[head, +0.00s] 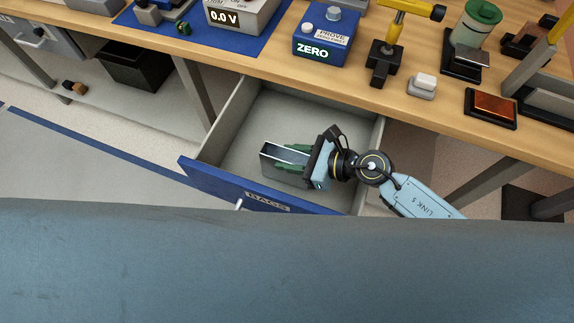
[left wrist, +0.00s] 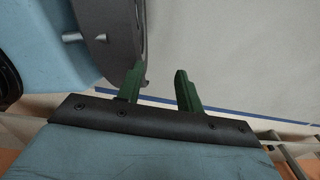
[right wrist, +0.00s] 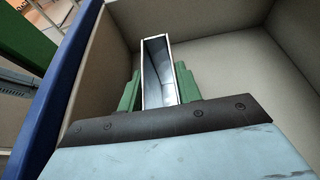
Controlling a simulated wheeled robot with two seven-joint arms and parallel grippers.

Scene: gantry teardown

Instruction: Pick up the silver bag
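The silver bag (head: 283,176) is an upright, open-topped, thin-walled metallic box shape in the open drawer (head: 240,136) labelled BAGS. My right gripper (head: 296,158) reaches in from the right with one green finger along each long side of the bag. In the right wrist view, the bag (right wrist: 160,75) stands between the fingers (right wrist: 158,90), which lie against both sides. It looks gripped; whether its base touches the drawer floor cannot be told. My left gripper (left wrist: 160,88) shows only in the left wrist view, fingers apart and empty, above the floor.
The drawer's blue front (head: 215,180) and grey walls surround the bag, with bare drawer floor behind it. The wooden bench top (head: 262,66) overhangs the back of the drawer. A blue ZERO box (head: 325,40), a yellow-topped tool (head: 392,40) and a copper-coloured block (head: 491,106) stand on it.

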